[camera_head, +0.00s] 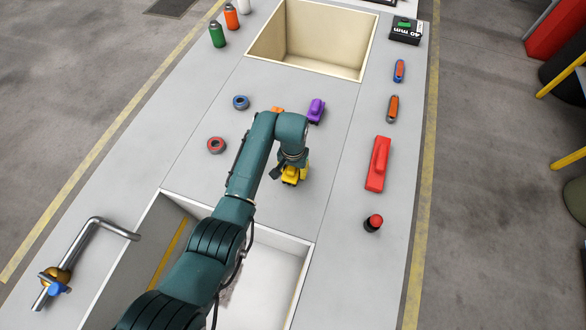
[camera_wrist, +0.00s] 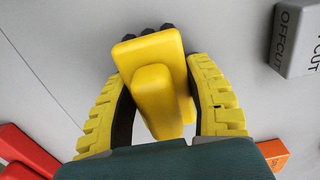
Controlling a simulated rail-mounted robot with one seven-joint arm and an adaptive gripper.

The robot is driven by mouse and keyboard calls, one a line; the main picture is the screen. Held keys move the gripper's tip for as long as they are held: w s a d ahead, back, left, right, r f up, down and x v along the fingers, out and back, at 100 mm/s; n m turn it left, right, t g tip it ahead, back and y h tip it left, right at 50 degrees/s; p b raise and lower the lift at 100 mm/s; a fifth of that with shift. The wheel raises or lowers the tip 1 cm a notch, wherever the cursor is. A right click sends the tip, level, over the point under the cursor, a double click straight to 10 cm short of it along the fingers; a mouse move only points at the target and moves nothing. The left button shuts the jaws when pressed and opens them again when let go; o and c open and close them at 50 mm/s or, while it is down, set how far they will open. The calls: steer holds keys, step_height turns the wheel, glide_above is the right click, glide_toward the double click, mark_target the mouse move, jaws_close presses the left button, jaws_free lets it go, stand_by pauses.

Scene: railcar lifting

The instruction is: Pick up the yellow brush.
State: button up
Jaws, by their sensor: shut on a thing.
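The yellow brush (camera_wrist: 155,85) shows in the wrist view, a blocky yellow body with dark bristle tufts along its far edge. My gripper (camera_wrist: 157,72) has its two yellow ribbed fingers closed on the brush, one on each side. In the head view, my gripper (camera_head: 291,173) is over the middle panel of the grey table. The brush is hard to separate from the yellow fingers there. I cannot tell whether the brush touches the table.
A purple object (camera_head: 316,110) stands just behind my gripper, with an orange one (camera_head: 277,110) partly hidden by my arm. Blue (camera_head: 240,102) and red (camera_head: 216,145) rings lie left. A red tool (camera_head: 378,164) lies right. Open bins (camera_head: 376,38) are at front and back.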

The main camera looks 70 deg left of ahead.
step_height(320, 180, up, 10)
steer(key=shift+r+p, duration=0.1)
steer(key=shift+p, duration=1.1)
steer(key=o, duration=0.5)
steer(key=shift+c, duration=1.4)
steer(key=shift+d, duration=0.1)
